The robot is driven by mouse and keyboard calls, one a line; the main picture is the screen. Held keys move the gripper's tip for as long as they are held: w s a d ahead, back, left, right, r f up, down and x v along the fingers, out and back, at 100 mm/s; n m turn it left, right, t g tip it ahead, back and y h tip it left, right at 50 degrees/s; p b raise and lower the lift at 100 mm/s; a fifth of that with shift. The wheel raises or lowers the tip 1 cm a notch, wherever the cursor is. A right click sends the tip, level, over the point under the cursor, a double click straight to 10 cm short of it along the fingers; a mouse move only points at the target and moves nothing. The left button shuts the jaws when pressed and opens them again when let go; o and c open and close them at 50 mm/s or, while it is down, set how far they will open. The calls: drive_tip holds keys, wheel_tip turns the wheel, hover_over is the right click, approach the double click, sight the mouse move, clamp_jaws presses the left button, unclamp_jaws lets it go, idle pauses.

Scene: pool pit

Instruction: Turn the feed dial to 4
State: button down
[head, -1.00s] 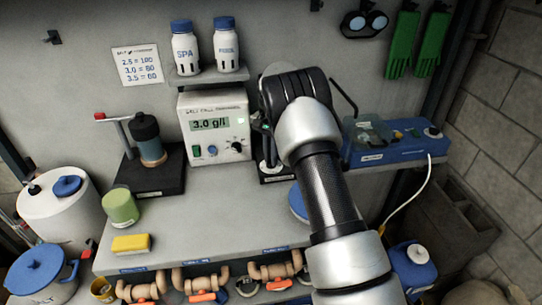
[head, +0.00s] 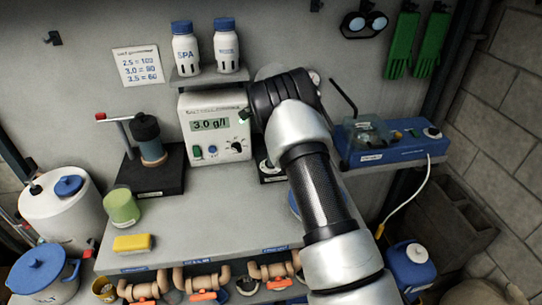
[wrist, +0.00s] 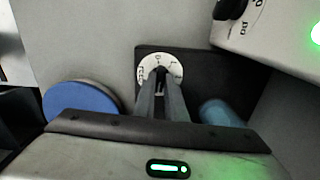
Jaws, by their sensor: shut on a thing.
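The feed dial shows in the wrist view as a round white face (wrist: 148,62) with dark markings, on a dark base. My gripper (wrist: 161,80) is shut on its small dark knob, the fingers reaching in from below. The fingers cover part of the face, and I cannot read the dial's setting. In the head view, the white face (head: 267,167) shows only partly beside my arm. My fingertips are hidden there.
The salt meter (head: 213,126) reads 3.0 g/l and stands left of my arm. A wall card (head: 138,67) reads 2.5 = 100, 3.0 = 80, 3.5 = 60. A blue unit (head: 390,148) stands to the right. A blue lid (wrist: 78,101) lies near the dial's base.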

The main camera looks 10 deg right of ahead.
drive_tip(key=shift+m, duration=0.7)
drive_tip(key=c, duration=1.8)
unclamp_jaws()
drive_tip(key=shift+r, duration=0.15)
wheel_tip(320, 180, up, 17)
drive_tip(key=shift+r+p, duration=0.15)
drive_tip(key=shift+p, duration=0.15)
